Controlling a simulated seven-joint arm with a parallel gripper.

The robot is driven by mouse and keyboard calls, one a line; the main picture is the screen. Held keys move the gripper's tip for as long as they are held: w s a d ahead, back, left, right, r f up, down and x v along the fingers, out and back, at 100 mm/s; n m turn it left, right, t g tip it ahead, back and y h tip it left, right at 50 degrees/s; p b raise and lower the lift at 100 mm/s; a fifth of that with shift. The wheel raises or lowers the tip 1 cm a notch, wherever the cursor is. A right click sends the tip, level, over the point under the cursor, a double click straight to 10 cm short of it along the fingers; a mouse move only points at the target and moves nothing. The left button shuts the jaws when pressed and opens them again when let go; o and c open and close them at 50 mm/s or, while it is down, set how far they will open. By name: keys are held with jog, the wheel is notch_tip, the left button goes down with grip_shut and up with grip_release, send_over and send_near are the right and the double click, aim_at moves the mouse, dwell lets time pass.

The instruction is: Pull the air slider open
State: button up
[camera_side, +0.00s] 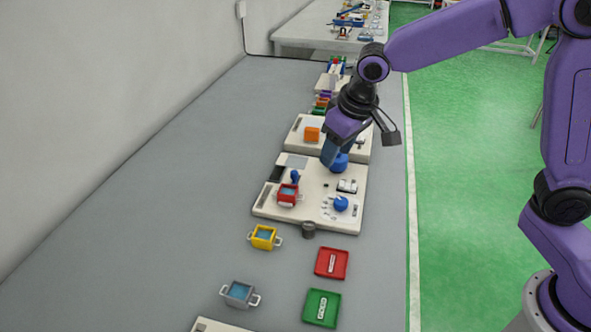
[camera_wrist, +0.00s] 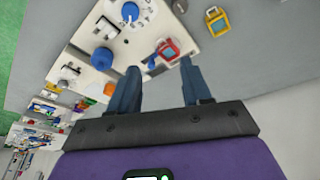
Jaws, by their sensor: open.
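A cream panel (camera_side: 315,215) lies on the grey bench in the side view. It carries a blue dial knob (camera_side: 340,204), a second blue knob (camera_side: 340,164), small black-and-white switches (camera_side: 347,186), a small blue handle (camera_side: 295,177) and dark slots. I cannot tell for sure which part is the air slider. A red pot (camera_side: 288,195) sits on the panel's left part. My gripper (camera_side: 329,160) is above the panel's far part, beside the second knob. In the wrist view my gripper (camera_wrist: 160,66) is open, with nothing between the fingers; the blue handle (camera_wrist: 152,62) shows beyond them.
A yellow pot (camera_side: 264,237), a grey pot (camera_side: 239,293), a dark cylinder (camera_side: 308,229), a red tray (camera_side: 331,263) and a green tray (camera_side: 321,307) stand nearer the camera. Another panel with an orange block (camera_side: 312,134) lies behind. The bench's left side is clear.

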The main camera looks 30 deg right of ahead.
aim_at(295, 172)
jog(key=w+f+m+t, duration=0.1)
jog(key=w+m, duration=0.2)
jog(key=w, duration=0.7)
jog(key=shift+h, duration=0.3)
jog(key=x, duration=1.7)
jog(key=shift+w+d+f, duration=0.2)
jog(key=shift+w+f, duration=0.05)
jog(key=shift+w, duration=0.1)
grip_shut()
